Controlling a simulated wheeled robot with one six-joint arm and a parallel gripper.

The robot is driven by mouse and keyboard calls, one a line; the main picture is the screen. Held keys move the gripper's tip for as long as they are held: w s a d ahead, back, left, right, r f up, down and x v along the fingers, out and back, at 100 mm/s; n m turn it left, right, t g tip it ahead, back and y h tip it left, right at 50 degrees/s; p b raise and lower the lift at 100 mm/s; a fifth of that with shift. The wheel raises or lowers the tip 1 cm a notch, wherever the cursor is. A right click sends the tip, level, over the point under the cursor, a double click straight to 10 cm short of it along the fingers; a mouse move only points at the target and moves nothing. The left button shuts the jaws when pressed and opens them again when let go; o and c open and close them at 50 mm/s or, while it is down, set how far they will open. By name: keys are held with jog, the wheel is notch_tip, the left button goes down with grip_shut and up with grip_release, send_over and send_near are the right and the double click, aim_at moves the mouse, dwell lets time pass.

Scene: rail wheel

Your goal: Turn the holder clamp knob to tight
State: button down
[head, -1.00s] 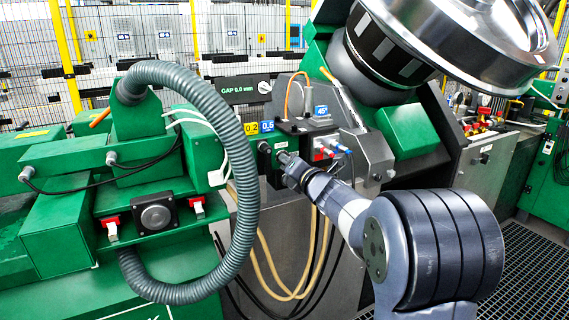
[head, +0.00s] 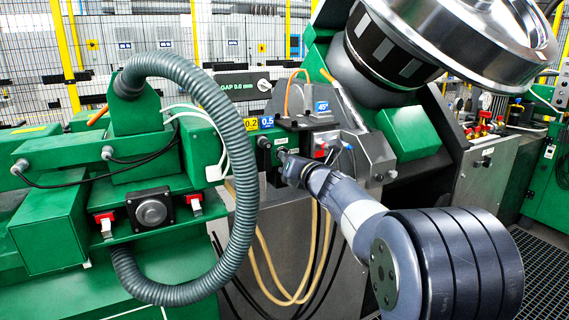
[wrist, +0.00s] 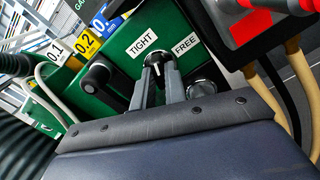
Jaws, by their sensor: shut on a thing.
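The clamp knob (wrist: 154,60) is a small dark knob with a light mark. It sits on a green panel (wrist: 118,65) by the white TIGHT label (wrist: 142,43) and the FREE label (wrist: 186,43). In the wrist view my gripper (wrist: 157,76) is shut on the knob, with one grey finger on each side. The fingers hide part of the knob, and I cannot tell its exact setting. In the head view my gripper (head: 286,160) reaches the dark block below the 0.5 label, and the wrist hides the knob there.
A black lever (wrist: 97,77) is close left of my fingers, and a round metal part (wrist: 203,88) is close right. A thick grey hose (head: 247,190) loops left of the arm. A large metal wheel (head: 455,35) overhangs at upper right.

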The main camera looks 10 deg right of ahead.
jog(key=shift+f, duration=0.1)
jog(key=shift+n, duration=0.3)
jog(key=n+b, duration=0.3)
jog(key=shift+f+n+b, duration=0.1)
jog(key=shift+n+b, duration=0.3)
jog(key=c, duration=1.3)
grip_release()
jog(key=shift+r, duration=0.2)
jog(key=shift+s, duration=0.1)
jog(key=b+v, duration=0.1)
jog(key=v, duration=0.6)
